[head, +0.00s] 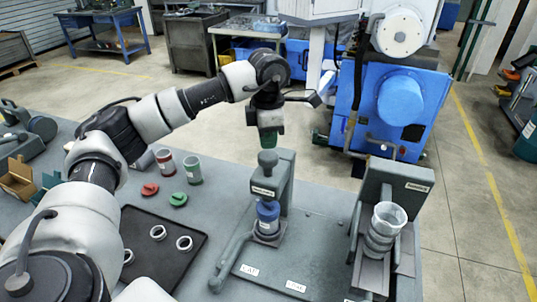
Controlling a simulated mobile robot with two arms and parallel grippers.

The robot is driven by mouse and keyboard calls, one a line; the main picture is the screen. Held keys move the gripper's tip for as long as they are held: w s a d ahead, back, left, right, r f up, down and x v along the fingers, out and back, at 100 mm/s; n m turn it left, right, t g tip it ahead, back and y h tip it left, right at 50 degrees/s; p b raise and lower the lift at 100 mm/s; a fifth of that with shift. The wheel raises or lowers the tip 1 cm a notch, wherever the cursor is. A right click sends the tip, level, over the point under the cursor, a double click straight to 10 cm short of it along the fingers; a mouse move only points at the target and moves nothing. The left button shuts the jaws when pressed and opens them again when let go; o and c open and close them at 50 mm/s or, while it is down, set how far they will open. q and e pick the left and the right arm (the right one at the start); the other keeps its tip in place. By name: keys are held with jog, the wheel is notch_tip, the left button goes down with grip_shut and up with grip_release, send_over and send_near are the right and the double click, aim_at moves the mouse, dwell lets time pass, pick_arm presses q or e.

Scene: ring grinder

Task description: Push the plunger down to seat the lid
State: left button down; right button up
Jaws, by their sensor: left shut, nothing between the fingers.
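The press (284,188) stands upright on a grey base plate near the middle of the table. Its plunger has a dark rounded knob (268,159) on top. Below the press head a small blue container (268,212) stands on the base; whether its lid sits flush is too small to tell. My left gripper (268,140) points down directly above the knob, shut and empty. Its fingertips are close to the knob; I cannot tell whether they touch it. My right gripper is not in view.
A red canister (165,161) and a green canister (192,170) stand left of the press, with a red lid (149,188) and a green lid (178,199) in front. A dark tray (190,222) holds rings.

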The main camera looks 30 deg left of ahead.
aim_at(268, 155)
pick_arm(q)
jog(key=shift+f, duration=0.25)
jog(key=shift+f+b, duration=1.75)
jog(key=shift+f, duration=0.4)
jog(key=shift+s, duration=0.1)
jog(key=shift+f, duration=0.25)
jog(key=shift+r, duration=0.15)
jog(key=shift+r+p, duration=0.65)
jog(key=shift+r, duration=0.2)
jog(key=shift+r+p, duration=2.35)
jog(key=shift+r, duration=1.4)
